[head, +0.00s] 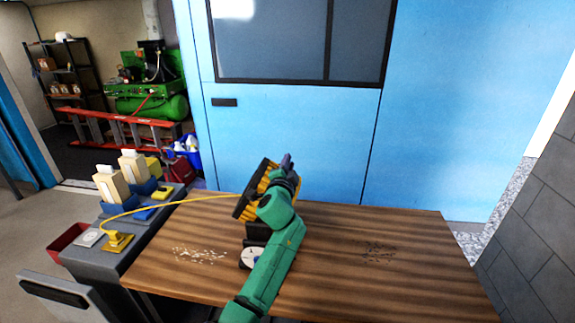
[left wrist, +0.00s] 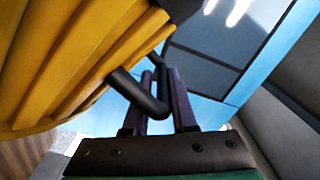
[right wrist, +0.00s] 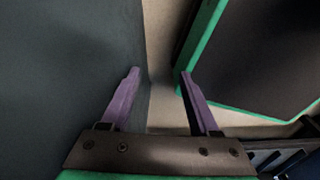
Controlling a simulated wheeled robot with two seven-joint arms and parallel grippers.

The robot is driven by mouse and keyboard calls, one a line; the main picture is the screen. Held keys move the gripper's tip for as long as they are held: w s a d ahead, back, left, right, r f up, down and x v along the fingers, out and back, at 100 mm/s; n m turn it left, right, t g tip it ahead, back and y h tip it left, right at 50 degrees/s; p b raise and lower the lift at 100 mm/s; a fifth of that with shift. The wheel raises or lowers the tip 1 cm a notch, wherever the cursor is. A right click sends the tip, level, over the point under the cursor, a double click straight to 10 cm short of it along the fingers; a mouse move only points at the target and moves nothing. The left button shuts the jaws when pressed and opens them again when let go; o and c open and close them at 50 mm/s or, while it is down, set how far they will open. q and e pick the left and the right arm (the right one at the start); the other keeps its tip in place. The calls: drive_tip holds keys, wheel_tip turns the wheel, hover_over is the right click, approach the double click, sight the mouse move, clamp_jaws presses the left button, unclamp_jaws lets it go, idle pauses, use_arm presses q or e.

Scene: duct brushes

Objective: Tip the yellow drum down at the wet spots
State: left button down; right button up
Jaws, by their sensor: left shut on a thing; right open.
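The yellow drum (head: 257,188) is ribbed with a dark end face. It is held tilted above the middle of the wooden table, and it fills the upper left of the left wrist view (left wrist: 60,60). My left gripper (head: 288,165) is shut on its black bent handle (left wrist: 135,92), with purple fingers (left wrist: 163,85) around the bar. Pale speckles (head: 198,255) lie on the table at left and dark speckles (head: 376,251) at right; I cannot tell which are wet. My right gripper (right wrist: 158,80) is open and empty, outside the head view.
A yellow cord (head: 180,201) runs from the drum to a yellow plate (head: 118,241) on the grey side bench. A black piece with a white dial (head: 251,258) is on the table beside my left arm. The table's right side is open.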

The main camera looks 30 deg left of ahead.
use_arm(q)
drive_tip(key=shift+f, duration=0.1)
drive_tip(key=c, duration=0.8)
unclamp_jaws()
drive_tip(key=shift+a, duration=0.1)
drive_tip(key=shift+c, duration=0.2)
drive_tip(key=v, duration=1.4)
drive_tip(key=shift+s, duration=0.3)
